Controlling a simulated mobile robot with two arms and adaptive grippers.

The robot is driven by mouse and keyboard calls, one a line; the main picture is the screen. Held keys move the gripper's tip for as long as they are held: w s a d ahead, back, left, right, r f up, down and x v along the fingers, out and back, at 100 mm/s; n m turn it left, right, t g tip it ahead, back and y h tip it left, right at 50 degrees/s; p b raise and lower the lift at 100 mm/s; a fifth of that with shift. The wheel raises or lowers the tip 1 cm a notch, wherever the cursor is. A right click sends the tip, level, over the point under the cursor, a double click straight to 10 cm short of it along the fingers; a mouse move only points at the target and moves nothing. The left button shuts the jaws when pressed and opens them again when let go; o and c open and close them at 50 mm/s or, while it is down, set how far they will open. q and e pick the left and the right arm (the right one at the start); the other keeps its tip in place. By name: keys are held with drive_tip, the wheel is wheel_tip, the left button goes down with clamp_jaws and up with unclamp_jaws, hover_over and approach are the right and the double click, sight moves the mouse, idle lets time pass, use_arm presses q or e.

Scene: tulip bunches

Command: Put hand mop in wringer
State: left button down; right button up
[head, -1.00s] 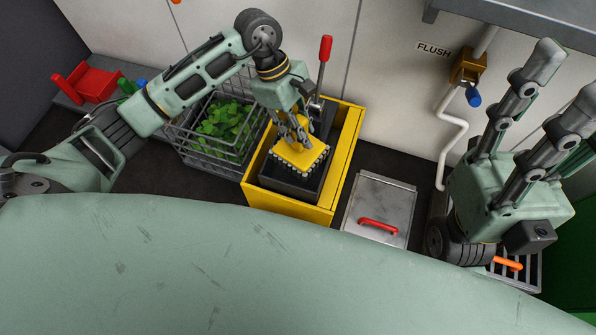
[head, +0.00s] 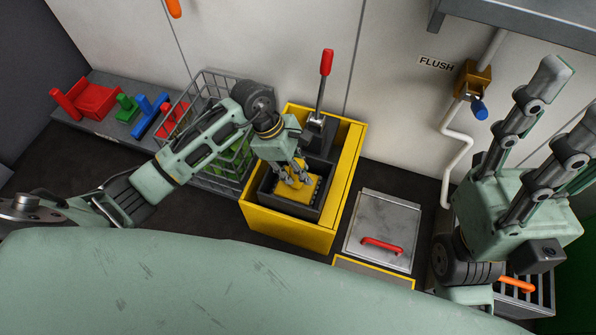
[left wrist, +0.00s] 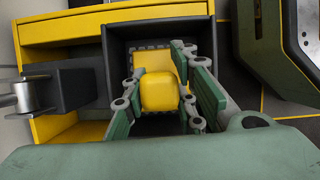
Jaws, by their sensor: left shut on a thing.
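The hand mop (head: 308,188) has a yellow head plate and sits low inside the dark open box of the wringer (head: 268,204). The wringer stands in a yellow bucket (head: 290,232) and has a lever with a red grip (head: 326,62) standing up at the back. My left gripper (head: 297,177) reaches down into the box and is shut on the mop. In the left wrist view the yellow mop grip (left wrist: 159,92) is between the fingers, with dark walls around it. My right gripper (head: 570,110) is raised at the right, fingers spread and empty.
A wire basket (head: 207,100) with green leaves stands left of the bucket. Red, green and blue tools lie on a grey shelf (head: 100,125) farther left. A metal lid with a red handle (head: 382,246) lies to the right. A pipe with a blue-handled valve (head: 480,109) runs up the wall.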

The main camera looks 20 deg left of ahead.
use_arm(q)
drive_tip(key=shift+f, duration=0.1)
drive_tip(key=shift+f, duration=0.1)
drive_tip(key=c, duration=1.4)
unclamp_jaws()
